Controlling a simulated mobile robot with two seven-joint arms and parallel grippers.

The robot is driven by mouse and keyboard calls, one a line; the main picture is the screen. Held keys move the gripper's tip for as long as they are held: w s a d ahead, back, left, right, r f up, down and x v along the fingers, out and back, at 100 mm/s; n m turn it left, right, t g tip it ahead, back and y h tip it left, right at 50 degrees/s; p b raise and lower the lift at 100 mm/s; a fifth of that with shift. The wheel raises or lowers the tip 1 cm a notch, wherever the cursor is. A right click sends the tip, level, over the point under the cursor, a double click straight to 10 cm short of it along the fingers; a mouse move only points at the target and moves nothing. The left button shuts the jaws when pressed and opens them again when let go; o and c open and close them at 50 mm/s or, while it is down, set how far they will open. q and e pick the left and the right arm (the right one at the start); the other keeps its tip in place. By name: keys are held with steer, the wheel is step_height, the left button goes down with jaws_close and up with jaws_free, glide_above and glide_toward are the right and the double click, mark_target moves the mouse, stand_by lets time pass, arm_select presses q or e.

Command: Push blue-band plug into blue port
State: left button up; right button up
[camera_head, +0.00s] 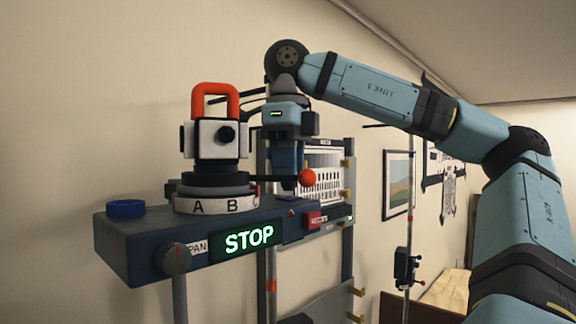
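I cannot make out a plug with a blue band. A blue ring (126,208) sits on the left end of the dark console top; I cannot tell whether it is the blue port. My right arm comes in from the right, and its gripper (286,158) points down behind the console, right of the white boxy instrument (217,139). Its fingertips are not clear, so I cannot tell whether it is open or holds anything. My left gripper is not in view.
The instrument has a red handle (216,101) and stands on a white lettered dial (214,205). A red-ball lever (307,177) sticks out right. The console (125,242) shows a lit STOP display (249,240) and a knob (173,259). A rack (347,222) stands behind.

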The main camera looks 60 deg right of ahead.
steer(key=shift+f+b, duration=0.35)
steer(key=shift+f, duration=0.2)
steer(key=o, duration=0.9)
steer(key=shift+o, duration=0.2)
step_height(320, 180, up, 14)
stand_by(0.7)
